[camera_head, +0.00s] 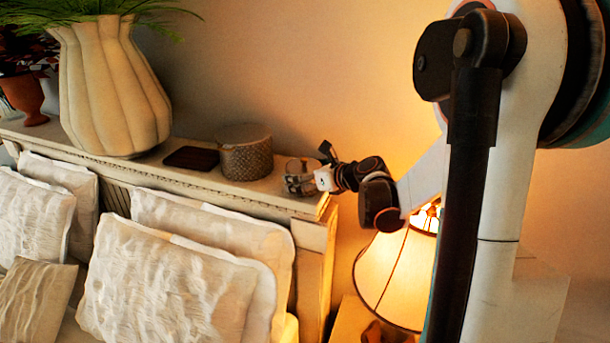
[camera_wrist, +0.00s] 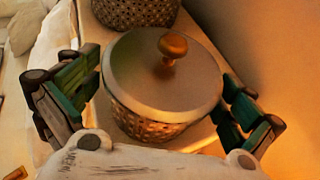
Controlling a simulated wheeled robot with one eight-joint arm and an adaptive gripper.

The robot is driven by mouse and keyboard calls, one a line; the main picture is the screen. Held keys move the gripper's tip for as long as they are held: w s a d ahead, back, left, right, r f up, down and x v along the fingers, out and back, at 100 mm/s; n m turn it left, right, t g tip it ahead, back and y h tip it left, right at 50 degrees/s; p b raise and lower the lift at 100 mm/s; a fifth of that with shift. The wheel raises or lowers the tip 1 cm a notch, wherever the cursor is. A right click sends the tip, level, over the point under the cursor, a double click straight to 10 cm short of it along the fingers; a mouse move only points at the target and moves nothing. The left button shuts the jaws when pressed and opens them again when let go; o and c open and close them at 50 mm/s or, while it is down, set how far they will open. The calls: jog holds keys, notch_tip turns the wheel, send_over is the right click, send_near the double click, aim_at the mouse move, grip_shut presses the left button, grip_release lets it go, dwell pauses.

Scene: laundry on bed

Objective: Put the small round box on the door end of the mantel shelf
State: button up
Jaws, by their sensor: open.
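The small round box (camera_wrist: 160,80) has woven sides, a smooth pale lid and a gold-brown knob. It stands upright on the mantel shelf (camera_head: 222,184), near the shelf's right end by the lamp. In the head view the small round box (camera_head: 303,163) is partly hidden by my gripper (camera_head: 302,180). In the wrist view my gripper (camera_wrist: 160,92) is open, with one green-padded finger on each side of the box. A gap shows at the left finger; contact at the right finger is unclear. The door is not in view.
A larger round woven box (camera_head: 246,152) stands just left of the small one. A dark flat square (camera_head: 191,157) and a big ribbed vase (camera_head: 112,90) are further left. Pillows (camera_head: 165,285) lean below the shelf. A lit lamp (camera_head: 396,270) stands below right.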

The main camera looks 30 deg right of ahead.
jog(key=shift+s+d+r, duration=0.1)
jog(key=shift+s+r, duration=0.1)
jog(key=shift+s, duration=0.15)
jog(key=v, duration=1.1)
jog(key=shift+b, duration=0.3)
jog(key=shift+r, duration=0.1)
